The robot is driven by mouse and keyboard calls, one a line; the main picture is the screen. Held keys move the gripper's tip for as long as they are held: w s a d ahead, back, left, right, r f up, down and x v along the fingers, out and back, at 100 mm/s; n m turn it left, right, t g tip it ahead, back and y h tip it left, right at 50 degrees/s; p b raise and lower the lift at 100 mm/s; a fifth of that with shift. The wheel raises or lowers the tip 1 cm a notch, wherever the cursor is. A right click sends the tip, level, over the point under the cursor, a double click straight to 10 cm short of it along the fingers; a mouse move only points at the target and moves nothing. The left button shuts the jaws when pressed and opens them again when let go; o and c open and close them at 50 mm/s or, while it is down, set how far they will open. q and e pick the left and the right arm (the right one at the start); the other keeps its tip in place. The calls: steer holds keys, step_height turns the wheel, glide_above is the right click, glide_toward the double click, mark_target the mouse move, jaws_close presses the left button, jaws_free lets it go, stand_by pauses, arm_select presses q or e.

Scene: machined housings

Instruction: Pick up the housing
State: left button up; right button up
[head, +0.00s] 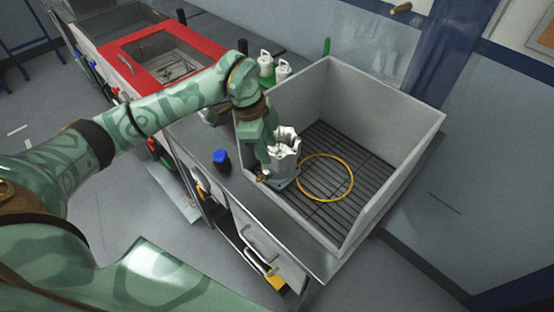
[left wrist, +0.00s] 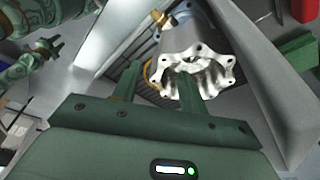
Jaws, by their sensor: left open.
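The housing (head: 285,160) is a pale metal part with a jagged, lobed top and a wider grey flange below. It stands inside the left edge of a grey open-topped bin (head: 395,115) with a dark slatted floor. My left gripper (head: 270,150) is at the housing's left side, partly hiding it. In the left wrist view the housing (left wrist: 195,65) shows its lobed rim with bolt holes. The open jaws (left wrist: 157,88) are near it, and the right finger overlaps the rim. I cannot tell whether they touch. Part of my other arm seems to show at the upper left.
A yellow ring (head: 325,177) lies on the slats right of the housing. A blue-capped item (head: 221,159) stands on the counter at left. White-topped green bottles (head: 266,64) stand behind. A red-framed basin (head: 165,55) is farther back. The bin's right side is clear.

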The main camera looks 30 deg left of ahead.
mark_target(271, 154)
arm_select(q)
steer(key=x, duration=0.5)
steer(key=shift+d+f, duration=0.15)
steer(key=shift+f, duration=0.15)
jaws_close()
steer(key=shift+w+r, duration=0.1)
stand_by(0.9)
